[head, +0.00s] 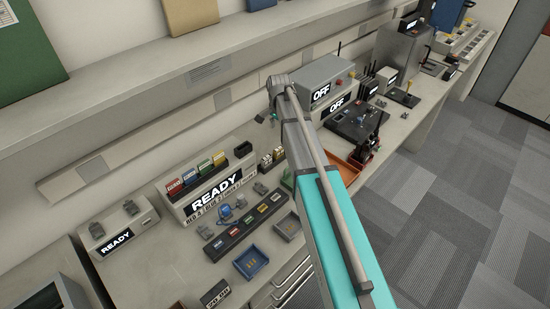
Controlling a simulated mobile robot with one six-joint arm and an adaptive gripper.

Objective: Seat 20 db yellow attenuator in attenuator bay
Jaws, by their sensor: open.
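I cannot pick out the 20 dB attenuator or its bay for certain. A yellow card-like piece (219,158) stands at the right end of a row of coloured pieces on a grey unit (205,197) reading READY. Small pale-and-gold pieces (267,160) stand in a dark holder right of the unit. My teal arm crosses the middle of the head view and hides part of the bench. My gripper does not show.
A second READY box (118,241) stands left. Grey OFF units (325,75), an orange tray (350,168) and a black stand (352,122) are beyond my arm. A shelf overhangs behind.

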